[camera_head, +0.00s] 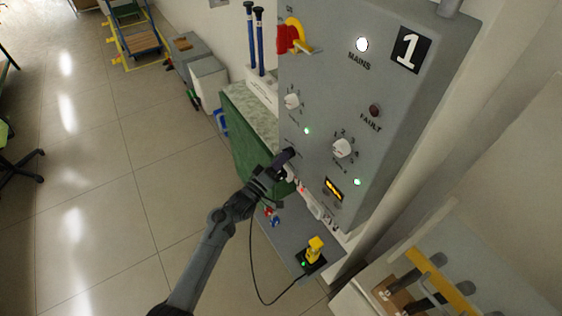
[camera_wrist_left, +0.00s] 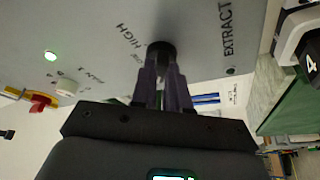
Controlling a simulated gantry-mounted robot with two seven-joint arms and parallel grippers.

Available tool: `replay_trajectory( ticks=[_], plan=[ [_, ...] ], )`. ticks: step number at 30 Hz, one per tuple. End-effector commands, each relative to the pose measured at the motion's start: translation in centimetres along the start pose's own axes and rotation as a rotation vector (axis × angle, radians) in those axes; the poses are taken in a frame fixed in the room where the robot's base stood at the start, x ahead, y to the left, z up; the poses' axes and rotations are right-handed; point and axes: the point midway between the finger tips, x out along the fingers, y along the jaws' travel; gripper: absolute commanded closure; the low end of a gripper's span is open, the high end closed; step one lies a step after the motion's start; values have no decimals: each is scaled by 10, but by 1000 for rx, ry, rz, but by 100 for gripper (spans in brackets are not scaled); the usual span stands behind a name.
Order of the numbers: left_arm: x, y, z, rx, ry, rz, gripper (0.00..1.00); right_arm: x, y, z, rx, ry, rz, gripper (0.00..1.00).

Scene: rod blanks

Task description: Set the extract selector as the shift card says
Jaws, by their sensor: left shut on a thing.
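The extract selector (camera_wrist_left: 161,48) is a dark round knob on the grey panel, near the lettering "EXTRACT" and "HIGH" in the left wrist view. My left gripper (camera_wrist_left: 163,72) is shut on it, with a dark finger on each side. In the head view, my left gripper (camera_head: 287,158) is at the lower left of the grey control panel (camera_head: 325,95) and hides most of the knob. I cannot read the knob's pointer setting. I cannot make out a readable shift card. My right gripper is in neither view.
A yellow device (camera_head: 315,248) with a black cable stands below. The floor (camera_head: 100,180) at left is largely clear.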

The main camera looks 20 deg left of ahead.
Motion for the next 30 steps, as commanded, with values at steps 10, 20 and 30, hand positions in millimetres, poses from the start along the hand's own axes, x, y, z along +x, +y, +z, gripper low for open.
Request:
replay_trajectory(
  ticks=[10, 20, 30],
  plan=[
    [-1, -8, 2, 278, -1, 116, 100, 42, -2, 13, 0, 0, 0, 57],
    [-1, -9, 1, 568, 1, 237, 100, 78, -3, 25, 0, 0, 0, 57],
    [0, -11, -2, 867, 1, 360, 100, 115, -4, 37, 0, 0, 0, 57]
  ],
)
